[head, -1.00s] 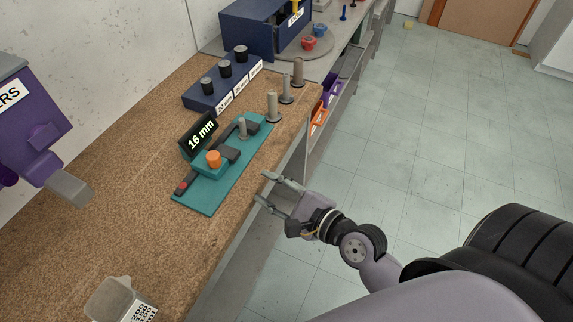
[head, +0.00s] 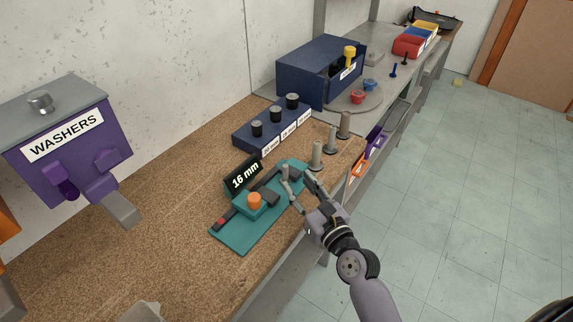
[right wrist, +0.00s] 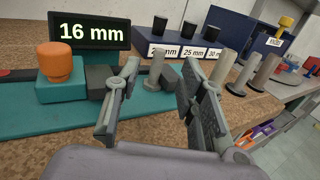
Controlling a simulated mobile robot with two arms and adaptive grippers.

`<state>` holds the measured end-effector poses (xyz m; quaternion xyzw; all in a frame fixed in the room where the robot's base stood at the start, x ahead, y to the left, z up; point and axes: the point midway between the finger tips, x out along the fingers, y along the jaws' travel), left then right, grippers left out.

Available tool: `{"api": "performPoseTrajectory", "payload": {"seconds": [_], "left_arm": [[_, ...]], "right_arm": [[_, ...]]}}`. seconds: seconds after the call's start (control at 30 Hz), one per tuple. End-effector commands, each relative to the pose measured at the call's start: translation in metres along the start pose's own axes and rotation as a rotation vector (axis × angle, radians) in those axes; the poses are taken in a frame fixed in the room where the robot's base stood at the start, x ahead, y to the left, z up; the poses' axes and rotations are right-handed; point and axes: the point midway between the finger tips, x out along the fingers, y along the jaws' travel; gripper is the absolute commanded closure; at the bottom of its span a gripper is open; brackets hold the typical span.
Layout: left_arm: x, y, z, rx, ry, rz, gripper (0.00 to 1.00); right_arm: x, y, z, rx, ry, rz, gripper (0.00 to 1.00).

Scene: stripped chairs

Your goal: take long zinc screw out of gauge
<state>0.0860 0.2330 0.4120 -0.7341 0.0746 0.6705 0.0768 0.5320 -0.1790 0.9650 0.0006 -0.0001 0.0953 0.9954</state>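The teal gauge (head: 235,237) lies on the brown bench, with an orange knob, dark jaws and a display reading 16 mm. My right gripper (head: 298,180) is open at the near right side of the gauge. In the right wrist view its fingers (right wrist: 160,75) stand apart, with the screw seen between and beyond them; I cannot tell whether they touch it. My left gripper is not in view.
Three grey screws (head: 317,155) stand upright right of the gauge, close to the bench edge. A dark blue block (head: 243,139) with black plugs and size labels stands behind. A purple washer dispenser (head: 75,150) is at left. The bench's front left is mostly clear.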

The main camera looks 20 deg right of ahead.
Motion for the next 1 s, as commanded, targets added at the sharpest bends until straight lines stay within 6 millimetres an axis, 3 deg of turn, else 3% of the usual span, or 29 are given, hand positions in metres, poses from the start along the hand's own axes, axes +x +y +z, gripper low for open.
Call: {"api": "performPoseTrajectory", "payload": {"seconds": [0.2, 0.4, 0.83, 1.0], "left_arm": [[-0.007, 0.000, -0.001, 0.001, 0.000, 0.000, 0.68], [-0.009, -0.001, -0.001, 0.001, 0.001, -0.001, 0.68], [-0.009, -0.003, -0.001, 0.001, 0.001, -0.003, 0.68], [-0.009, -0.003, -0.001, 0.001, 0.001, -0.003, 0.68]], "right_arm": [[0.043, 0.001, 0.001, -0.001, 0.000, 0.002, 0.64], [0.068, 0.000, 0.001, -0.002, 0.000, 0.001, 0.64], [0.076, 0.000, -0.001, -0.001, 0.001, 0.001, 0.64], [0.076, 0.000, -0.001, -0.002, 0.001, 0.001, 0.74]]}}
